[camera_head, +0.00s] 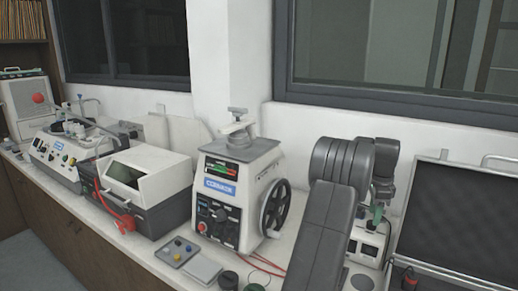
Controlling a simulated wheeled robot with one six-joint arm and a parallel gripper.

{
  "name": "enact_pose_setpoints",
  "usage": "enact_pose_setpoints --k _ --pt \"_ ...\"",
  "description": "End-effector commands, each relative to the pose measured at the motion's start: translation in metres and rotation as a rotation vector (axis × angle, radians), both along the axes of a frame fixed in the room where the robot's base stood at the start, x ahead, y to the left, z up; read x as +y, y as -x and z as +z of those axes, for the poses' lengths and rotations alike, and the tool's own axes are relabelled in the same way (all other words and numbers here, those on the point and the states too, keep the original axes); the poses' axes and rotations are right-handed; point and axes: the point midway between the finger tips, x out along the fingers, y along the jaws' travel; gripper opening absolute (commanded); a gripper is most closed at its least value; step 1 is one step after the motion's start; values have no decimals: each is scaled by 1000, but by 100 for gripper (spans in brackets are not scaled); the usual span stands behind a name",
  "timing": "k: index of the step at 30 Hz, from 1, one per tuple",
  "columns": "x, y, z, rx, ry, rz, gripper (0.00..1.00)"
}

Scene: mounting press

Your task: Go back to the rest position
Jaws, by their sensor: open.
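My dark grey arm (335,190) rises from the bottom edge right of centre and folds over at its top joint. Its end bends down behind the upper link. My gripper (381,203) is small and partly hidden there, above the bench by a white unit. It is open, and I see nothing held in it. The mounting press (232,190) stands left of my arm, a white machine with a blue label, front knobs and a black handwheel (276,208) on its right side. A clamp-like metal top (237,125) sits on it.
A white-lidded machine (140,185) and another instrument (70,150) stand further left. A small tray (178,252) and dark round pots (228,280) lie in front of the press. The white unit (368,243) and an open dark case (460,220) are right of my arm. Windows are behind.

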Motion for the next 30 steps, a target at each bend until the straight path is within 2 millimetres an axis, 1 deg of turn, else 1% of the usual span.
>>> enact_pose_setpoints --k 1,3,6,18,22,26,30 --pt "0 0 6 -2 0 1 52" --pt "0 0 13 -1 0 1 52" --pt "0 0 18 0 0 2 52" --pt "0 0 21 1 0 4 52" --pt "2 -1 25 -3 5 10 52" --pt "7 -3 34 -14 17 28 52" --pt "13 -5 48 -27 35 52 52"
